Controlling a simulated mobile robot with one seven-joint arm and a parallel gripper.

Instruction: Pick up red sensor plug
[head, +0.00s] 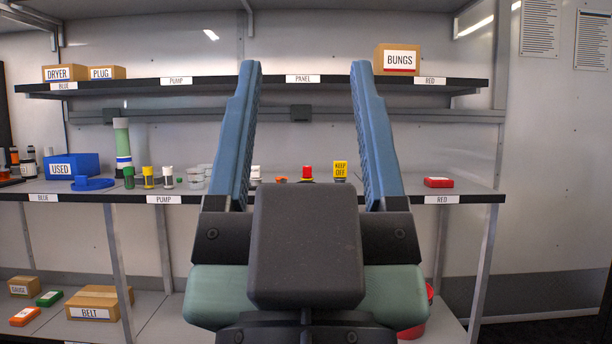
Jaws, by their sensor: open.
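My gripper (306,70) is open and empty, its two blue fingers pointing up and away across the middle of the head view. A small red-topped plug (307,171) with a dark base stands on the middle shelf. It shows between the fingers and beyond them, apart from both. A flat red piece (438,182) lies on the same shelf to the right of the right finger. I cannot tell for certain which is the sensor plug. My gripper body hides part of the shelf.
The middle shelf (470,187) also holds a yellow "KEEP OFF" piece (340,168) right beside the red-topped plug, an orange piece (281,180), a blue "USED" bin (72,167) and a tall green cylinder (122,140). The upper shelf (215,85) carries boxes. Right of the flat red piece is clear.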

